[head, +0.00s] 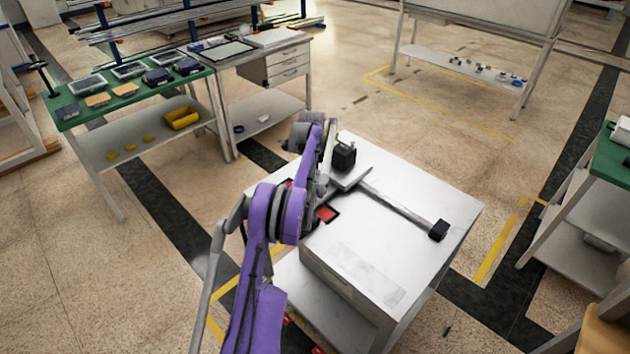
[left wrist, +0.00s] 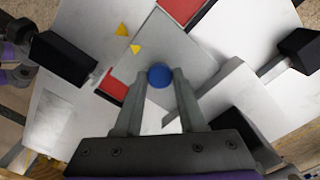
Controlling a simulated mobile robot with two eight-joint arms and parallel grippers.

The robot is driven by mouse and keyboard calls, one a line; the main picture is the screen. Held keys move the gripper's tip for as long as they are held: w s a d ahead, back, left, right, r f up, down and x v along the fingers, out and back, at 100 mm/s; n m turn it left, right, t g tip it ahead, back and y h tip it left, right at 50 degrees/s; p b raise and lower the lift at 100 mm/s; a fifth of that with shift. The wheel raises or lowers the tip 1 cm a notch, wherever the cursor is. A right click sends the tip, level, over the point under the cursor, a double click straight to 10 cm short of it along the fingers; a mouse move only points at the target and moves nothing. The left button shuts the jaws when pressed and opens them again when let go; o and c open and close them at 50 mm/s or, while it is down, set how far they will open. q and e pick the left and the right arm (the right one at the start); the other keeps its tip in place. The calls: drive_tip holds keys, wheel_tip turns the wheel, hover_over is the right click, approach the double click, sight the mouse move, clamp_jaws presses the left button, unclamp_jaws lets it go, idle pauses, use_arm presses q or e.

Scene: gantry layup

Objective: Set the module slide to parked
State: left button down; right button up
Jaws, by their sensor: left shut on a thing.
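The module slide is a light grey plate (left wrist: 140,42) with two yellow triangle marks and a round blue knob (left wrist: 160,75). In the left wrist view my left gripper (left wrist: 159,82) has its two fingers on either side of the knob, shut on it. The knob and fingertips are hidden there by my arm. Red patches lie beside the plate, one (head: 326,213) in the head view and another (left wrist: 180,10) in the wrist view. My right gripper is out of view.
The slide stands on a white cabinet top (head: 390,268). A black block (head: 344,155) stands by the plate and another (head: 438,230) ends the rail. A green bench (head: 140,98) with several devices is at the left. The right of the cabinet top is clear.

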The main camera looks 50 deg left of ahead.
use_arm(q)
drive_tip(key=c, duration=0.5)
unclamp_jaws()
drive_tip(key=shift+r, duration=0.1)
wheel_tip(320, 180, up, 11)
drive_tip(key=shift+f+p, duration=0.2)
drive_tip(key=shift+p, duration=0.15)
drive_tip(key=shift+d, duration=0.1)
